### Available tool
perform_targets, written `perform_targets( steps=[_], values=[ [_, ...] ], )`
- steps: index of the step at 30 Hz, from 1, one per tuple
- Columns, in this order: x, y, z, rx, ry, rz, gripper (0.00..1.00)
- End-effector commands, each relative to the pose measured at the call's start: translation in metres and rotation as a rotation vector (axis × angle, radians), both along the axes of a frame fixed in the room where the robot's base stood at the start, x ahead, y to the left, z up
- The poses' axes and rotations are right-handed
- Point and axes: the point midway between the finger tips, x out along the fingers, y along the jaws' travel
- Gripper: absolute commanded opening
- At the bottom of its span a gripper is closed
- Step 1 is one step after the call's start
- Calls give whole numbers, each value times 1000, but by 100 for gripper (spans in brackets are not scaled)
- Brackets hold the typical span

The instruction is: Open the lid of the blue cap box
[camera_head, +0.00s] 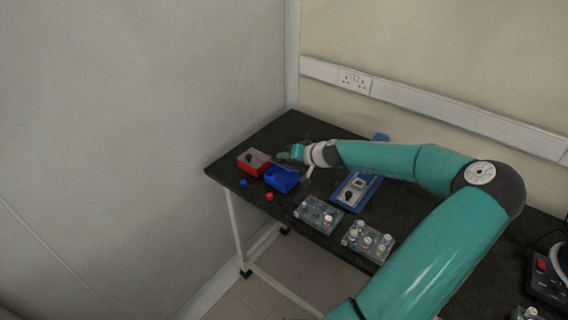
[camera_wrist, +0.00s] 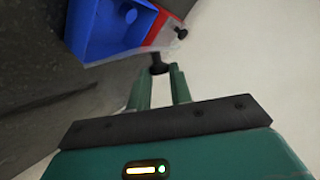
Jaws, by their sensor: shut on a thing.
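The blue cap box (camera_head: 282,179) stands on the dark table, beside the red box. In the wrist view the blue cap box (camera_wrist: 108,28) is at the top left, and its hollow inside is visible. My gripper (camera_wrist: 158,75) has its green fingers closed around a black knob (camera_wrist: 159,62), just outside the box. In the head view my gripper (camera_head: 286,156) is behind the blue box. A pale, clear plate (camera_head: 307,173) shows at the box's right; it looks like the lid, tilted up. How the knob joins the lid is hard to see.
The red box (camera_head: 247,168) has a clear lid with a black knob. A blue cap (camera_head: 243,184) and a red cap (camera_head: 269,197) lie in front. Racks with vials (camera_head: 368,242) and a blue device (camera_head: 354,193) stand to the right. The wall is behind the table.

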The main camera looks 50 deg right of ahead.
Motion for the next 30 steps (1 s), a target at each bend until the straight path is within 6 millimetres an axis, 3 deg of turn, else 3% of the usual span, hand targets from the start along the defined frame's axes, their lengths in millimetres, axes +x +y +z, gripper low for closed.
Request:
perform_targets(
  steps=[18,30],
  values=[
    [5,-48,7,567,48,-1,0],
    [6,-65,3,783,66,-1,0]
  ],
)
